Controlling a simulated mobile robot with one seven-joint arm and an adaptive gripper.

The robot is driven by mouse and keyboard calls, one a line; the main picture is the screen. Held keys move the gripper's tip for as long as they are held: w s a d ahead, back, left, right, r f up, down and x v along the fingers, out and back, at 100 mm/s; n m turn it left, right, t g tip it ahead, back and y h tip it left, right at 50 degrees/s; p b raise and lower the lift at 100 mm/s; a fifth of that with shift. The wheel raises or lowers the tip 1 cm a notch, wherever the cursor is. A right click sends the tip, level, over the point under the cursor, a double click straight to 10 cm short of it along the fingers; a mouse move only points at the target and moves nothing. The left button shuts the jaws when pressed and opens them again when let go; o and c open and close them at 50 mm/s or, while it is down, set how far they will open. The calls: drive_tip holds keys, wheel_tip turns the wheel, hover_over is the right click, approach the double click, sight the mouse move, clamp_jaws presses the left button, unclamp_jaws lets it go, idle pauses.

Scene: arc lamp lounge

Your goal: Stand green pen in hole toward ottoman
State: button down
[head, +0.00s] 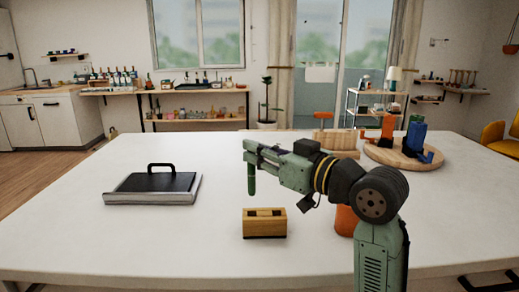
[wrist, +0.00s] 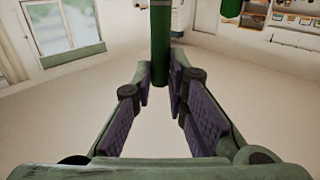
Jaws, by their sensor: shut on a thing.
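My gripper (head: 249,150) is shut on the green pen (head: 251,180), which hangs upright below the fingertips, above the white table. In the wrist view the pen (wrist: 160,45) stands between the two purple finger pads. A small wooden block (head: 264,229) sits on the table below and slightly right of the pen, with clear space between them. Dark openings show in its top, but I cannot make out the holes clearly. I cannot pick out an ottoman for certain.
A black tray with a handle (head: 150,184) lies at left. An orange cup (head: 346,221) stands right of the block, partly behind my arm. A round wooden board (head: 390,158) at back right bears orange and blue things. The table's front left is clear.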

drive_tip(key=shift+f+b, duration=1.2)
drive_tip(key=shift+f, duration=0.7)
drive_tip(key=shift+f+b, duration=2.25)
drive_tip(key=shift+f, duration=0.6)
drive_tip(key=c, duration=1.5)
unclamp_jaws()
drive_tip(key=v, duration=1.2)
